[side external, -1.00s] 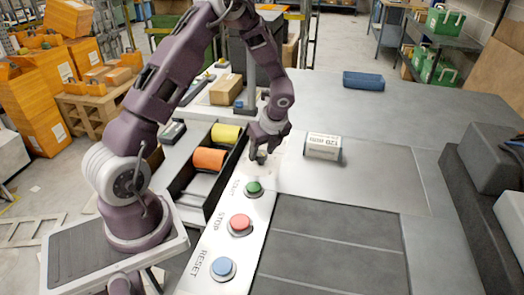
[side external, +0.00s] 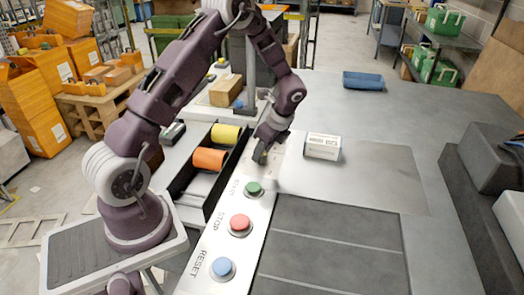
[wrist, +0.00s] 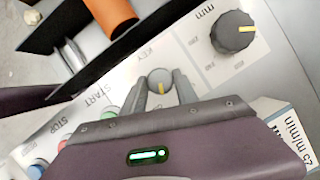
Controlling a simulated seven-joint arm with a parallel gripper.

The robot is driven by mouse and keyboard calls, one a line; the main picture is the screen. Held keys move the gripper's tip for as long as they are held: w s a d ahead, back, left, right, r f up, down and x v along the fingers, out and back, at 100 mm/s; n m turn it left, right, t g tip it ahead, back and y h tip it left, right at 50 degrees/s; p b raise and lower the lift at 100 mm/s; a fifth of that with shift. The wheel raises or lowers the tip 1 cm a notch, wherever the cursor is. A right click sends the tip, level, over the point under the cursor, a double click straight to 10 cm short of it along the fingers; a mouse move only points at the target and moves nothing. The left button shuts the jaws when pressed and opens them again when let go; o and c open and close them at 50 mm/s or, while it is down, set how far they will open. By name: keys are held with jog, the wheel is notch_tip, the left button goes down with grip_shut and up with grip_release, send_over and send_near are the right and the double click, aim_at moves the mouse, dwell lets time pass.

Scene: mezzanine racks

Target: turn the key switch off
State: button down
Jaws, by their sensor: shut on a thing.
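The key switch (wrist: 160,78) is a small round grey knob with a yellow mark, on the white panel under the printed word KEY. In the wrist view the yellow mark points toward my palm, and lettering beside it is partly covered. My gripper (wrist: 161,82) has one finger on each side of the knob and is shut on it. In the side view my gripper (side external: 262,157) reaches down to the panel's far end, tilted, and mostly hides the switch.
Green start (side external: 253,189), red stop (side external: 240,224) and blue reset (side external: 222,268) buttons line the panel. A dark dial (wrist: 233,32) with a yellow mark sits beyond the switch. A white printed block (side external: 323,146) stands close right. A bin (side external: 202,178) holds orange and yellow rolls.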

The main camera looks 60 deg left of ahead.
jog(key=n+g+h, duration=0.1)
jog(key=n, duration=0.2)
jog(key=n+g, duration=0.1)
jog(key=n, duration=0.3)
jog(key=shift+w+a+h, duration=0.1)
jog(key=shift+w+h, duration=0.05)
jog(key=shift+h, duration=0.25)
jog(key=n+h, duration=0.1)
jog(key=n, duration=0.2)
jog(key=n+h, duration=0.1)
jog(key=n, duration=0.2)
jog(key=shift+a+g, duration=0.15)
jog(key=shift+g, duration=0.15)
jog(key=shift+n, duration=0.3)
jog(key=c, duration=0.9)
grip_release()
jog(key=shift+c, duration=0.2)
jog(key=v, duration=0.7)
jog(key=shift+w+r, duration=0.1)
